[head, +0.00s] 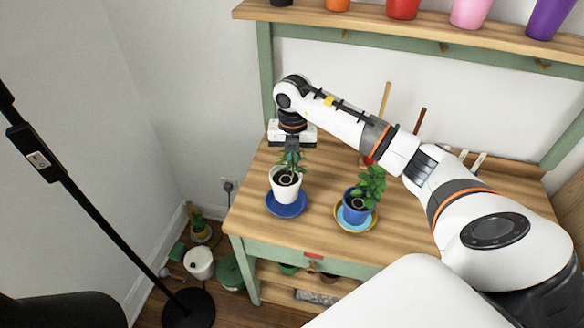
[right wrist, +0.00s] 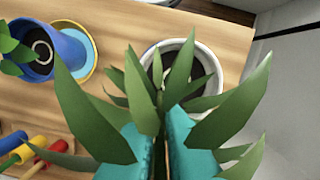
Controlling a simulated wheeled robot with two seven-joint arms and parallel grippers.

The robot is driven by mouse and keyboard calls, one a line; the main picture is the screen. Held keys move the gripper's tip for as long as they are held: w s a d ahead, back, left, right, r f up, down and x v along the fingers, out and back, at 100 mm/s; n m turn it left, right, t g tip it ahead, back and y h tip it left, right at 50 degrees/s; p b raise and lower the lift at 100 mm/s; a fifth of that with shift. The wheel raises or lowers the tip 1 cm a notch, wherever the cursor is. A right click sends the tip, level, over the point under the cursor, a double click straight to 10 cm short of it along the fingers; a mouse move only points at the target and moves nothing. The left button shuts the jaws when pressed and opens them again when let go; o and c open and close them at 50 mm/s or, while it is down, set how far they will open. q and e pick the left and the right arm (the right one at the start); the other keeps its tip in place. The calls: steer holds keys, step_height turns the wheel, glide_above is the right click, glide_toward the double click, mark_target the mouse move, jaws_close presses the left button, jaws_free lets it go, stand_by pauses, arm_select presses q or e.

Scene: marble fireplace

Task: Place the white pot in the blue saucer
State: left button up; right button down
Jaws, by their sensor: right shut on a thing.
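The white pot (head: 286,191) holds a spiky green plant and stands upright over the blue saucer (head: 287,210) on the wooden table. The pot's base lies within the saucer's outline; I cannot tell whether it touches. My right gripper (head: 291,151) is above the pot, shut on its plant. In the right wrist view, the teal fingers (right wrist: 166,155) close around the plant's stem among the leaves, and the white pot's rim (right wrist: 216,58) shows behind them. The blue saucer is hidden in that view. My left gripper is out of view.
A blue pot (head: 355,209) with a leafy plant stands in a yellow and light-blue saucer (head: 364,226) to the right. Coloured-handled tools (right wrist: 30,148) lie on the table. Several pots line the upper shelf (head: 366,23). A black stand (head: 100,215) is at left.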

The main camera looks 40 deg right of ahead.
mark_target(293, 177)
step_height(293, 177, down, 4)
steer(key=shift+r+p, duration=0.15)
steer(key=shift+p, duration=0.25)
steer(key=shift+f, duration=0.25)
steer(key=c, duration=1.6)
jaws_free()
steer(key=shift+o, duration=0.2)
